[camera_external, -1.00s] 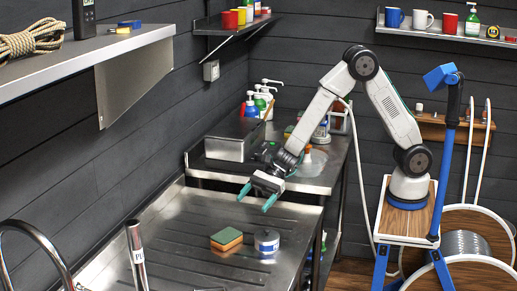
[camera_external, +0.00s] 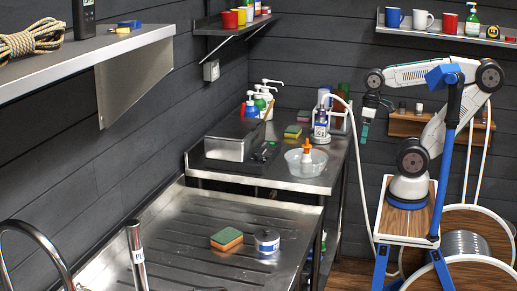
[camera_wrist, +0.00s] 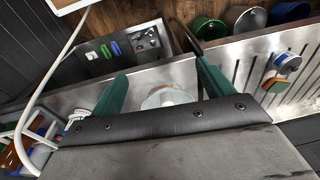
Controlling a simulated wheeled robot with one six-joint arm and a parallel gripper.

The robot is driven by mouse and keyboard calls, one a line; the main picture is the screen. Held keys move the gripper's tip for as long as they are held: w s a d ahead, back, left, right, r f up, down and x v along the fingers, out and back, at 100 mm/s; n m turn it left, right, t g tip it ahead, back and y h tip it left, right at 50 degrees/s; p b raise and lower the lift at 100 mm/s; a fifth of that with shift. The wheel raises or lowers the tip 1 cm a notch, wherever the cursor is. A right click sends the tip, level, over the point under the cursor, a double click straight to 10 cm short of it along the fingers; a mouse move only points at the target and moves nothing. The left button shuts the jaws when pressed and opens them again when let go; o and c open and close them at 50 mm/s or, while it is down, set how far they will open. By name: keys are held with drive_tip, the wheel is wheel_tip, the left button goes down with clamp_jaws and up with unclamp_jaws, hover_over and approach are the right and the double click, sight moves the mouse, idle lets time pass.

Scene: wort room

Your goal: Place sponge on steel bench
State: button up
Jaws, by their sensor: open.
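A sponge (camera_external: 226,238), green on top and orange below, lies flat on a grooved steel bench surface (camera_external: 185,275) in the external view. The sponge (camera_wrist: 274,84) also shows beside the tin (camera_wrist: 287,63) at the right of the wrist view. My gripper (camera_external: 365,122) is raised near the back wall, well away from the sponge, pointing down. Its green fingers (camera_wrist: 162,87) are spread with nothing between them at the tips; a clear bowl shows beyond them in the wrist view.
A second steel bench (camera_external: 315,184) behind bears a clear bowl (camera_external: 306,165) with an orange-capped bottle, a steel box (camera_external: 232,148), pump bottles (camera_external: 268,95) and other sponges (camera_external: 292,131). A faucet (camera_external: 40,240) is at front left. Shelves line the walls.

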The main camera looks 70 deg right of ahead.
drive_tip(key=shift+o, duration=0.3)
drive_tip(key=shift+s+d+h, duration=0.3)
drive_tip(key=shift+s+d, duration=0.1)
drive_tip(key=shift+d, duration=0.35)
drive_tip(key=m+t+y, duration=0.1)
drive_tip(key=m+y, duration=1.2)
drive_tip(key=m, duration=0.3)
hover_over(230, 232)
drive_tip(key=s+d, duration=0.7)
drive_tip(key=d, duration=0.2)
wheel_tip(230, 232, down, 10)
drive_tip(key=w+a+f+m+t, duration=0.1)
drive_tip(key=f+m, duration=0.1)
drive_tip(key=f, duration=0.1)
drive_tip(key=w+a+f+m+t, duration=0.1)
drive_tip(key=w+a+f+m, duration=0.1)
drive_tip(key=f, duration=0.2)
drive_tip(key=w+a+f+m, duration=0.1)
drive_tip(key=f+m, duration=0.1)
drive_tip(key=f, duration=0.1)
drive_tip(key=shift+w+a+f+t+h, duration=0.25)
drive_tip(key=shift+w+f+t+h, duration=0.05)
drive_tip(key=shift+w+f+t, duration=0.1)
drive_tip(key=x, duration=0.7)
drive_tip(key=shift+w+a, duration=0.2)
drive_tip(key=shift+a, duration=0.05)
drive_tip(key=c, duration=1.1)
